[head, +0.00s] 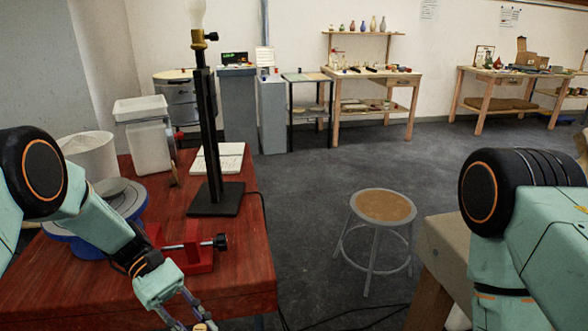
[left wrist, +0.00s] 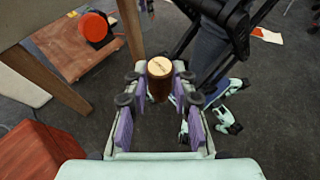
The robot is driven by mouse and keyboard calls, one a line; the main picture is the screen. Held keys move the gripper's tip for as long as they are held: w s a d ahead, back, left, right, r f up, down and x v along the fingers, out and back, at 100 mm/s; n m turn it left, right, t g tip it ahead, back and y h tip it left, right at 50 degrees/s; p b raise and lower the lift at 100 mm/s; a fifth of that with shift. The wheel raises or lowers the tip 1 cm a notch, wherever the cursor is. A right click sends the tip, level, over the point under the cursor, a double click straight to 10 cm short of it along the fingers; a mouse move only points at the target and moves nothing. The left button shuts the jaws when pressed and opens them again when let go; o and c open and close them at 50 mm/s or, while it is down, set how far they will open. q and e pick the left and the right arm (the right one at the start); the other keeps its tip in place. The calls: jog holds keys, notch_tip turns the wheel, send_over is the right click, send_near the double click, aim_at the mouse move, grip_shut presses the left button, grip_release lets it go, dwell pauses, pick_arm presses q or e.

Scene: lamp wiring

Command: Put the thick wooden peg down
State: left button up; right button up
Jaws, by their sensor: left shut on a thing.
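My left gripper (head: 190,315) is at the bottom of the head view, by the front edge of the red wooden table (head: 245,275). In the left wrist view, the left gripper (left wrist: 160,84) is shut on the thick wooden peg (left wrist: 160,68), with its round pale end facing the camera. The dark floor shows around the peg in that view, and a red tabletop (left wrist: 38,150) is off to the lower left. A small part of the peg shows at the bottom edge of the head view (head: 204,327). My right gripper is out of frame.
A black lamp stand (head: 214,200) rises from the table, with a red clamp (head: 193,250) in front of it. A blue-rimmed turntable (head: 128,200), white bins (head: 145,140) and a notebook (head: 218,158) are also there. A stool (head: 384,207) stands on the open floor.

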pick_arm(q)
jog(key=n+t, duration=0.1)
jog(key=n+t+h+b, duration=0.1)
jog(key=n+t, duration=0.1)
jog(key=n+t+h, duration=0.1)
jog(key=shift+w+d+f+t, duration=0.2)
jog(key=shift+w+d+t, duration=0.05)
jog(key=shift+t, duration=0.05)
jog(key=n+t+b, duration=0.1)
jog(key=n+t, duration=0.2)
jog(key=shift+f+h, duration=0.1)
jog(key=shift+h, duration=0.3)
jog(key=n+t, duration=0.1)
jog(key=n+t+b, duration=0.1)
jog(key=t, duration=0.1)
jog(key=shift+s+a+f+n+b, duration=0.15)
jog(key=shift+f+n+b, duration=0.1)
jog(key=shift+n+b, duration=0.15)
jog(key=n+t+y+b, duration=0.1)
jog(key=t, duration=0.1)
jog(key=f+n+t+b, duration=0.1)
jog(key=n+t, duration=0.1)
jog(key=shift+s+a+y, duration=0.15)
jog(key=shift+y, duration=0.25)
notch_tip(320, 180, down, 6)
jog(key=s+a+n+t+b, duration=0.1)
jog(key=b, duration=0.1)
jog(key=shift+a+n+t+y+b, duration=0.15)
jog(key=shift+n+t+y+b, duration=0.15)
jog(key=shift+n+y+b, duration=0.1)
